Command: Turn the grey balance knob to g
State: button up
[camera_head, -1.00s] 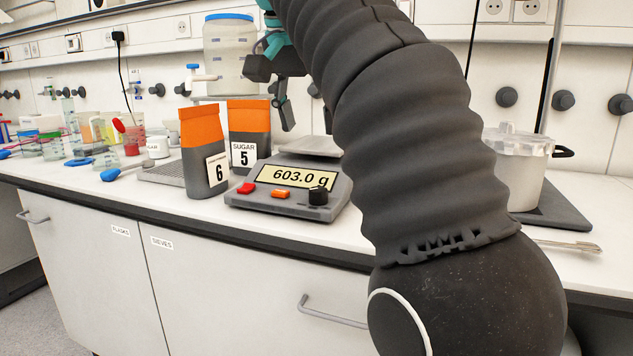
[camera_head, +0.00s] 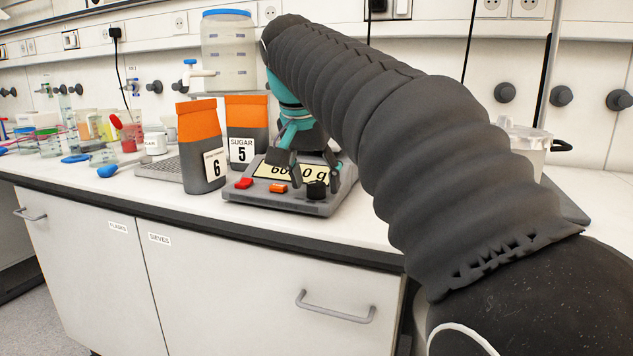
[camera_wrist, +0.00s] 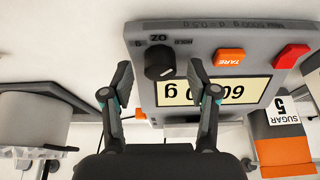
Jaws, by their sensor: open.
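The balance (camera_head: 290,205) is a grey unit on the bench, with a lit display (camera_head: 285,172) reading in g, partly hidden by my gripper. Its knob (camera_head: 316,190) looks dark, almost black, and sits at the right of the front panel. In the upside-down wrist view the knob (camera_wrist: 160,62) has "OZ" and "HOLD" printed near it; I cannot tell for sure which label its mark faces. My gripper (camera_wrist: 161,78) is open, its fingers on either side of the knob in that view, apparently not touching it. In the head view my gripper (camera_head: 309,170) is over the balance's front.
An orange TARE button (camera_wrist: 230,56) and a red button (camera_wrist: 292,55) sit beside the knob. Orange-topped bags 6 (camera_head: 203,150) and SUGAR 5 (camera_head: 246,125) stand close left of the balance. A pot (camera_head: 525,145) is at right, partly behind my arm.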

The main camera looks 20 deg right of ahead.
jog(key=shift+f, duration=0.2)
jog(key=c, duration=1.1)
jog(key=shift+d, duration=0.2)
grip_shut()
jog(key=shift+a, duration=0.1)
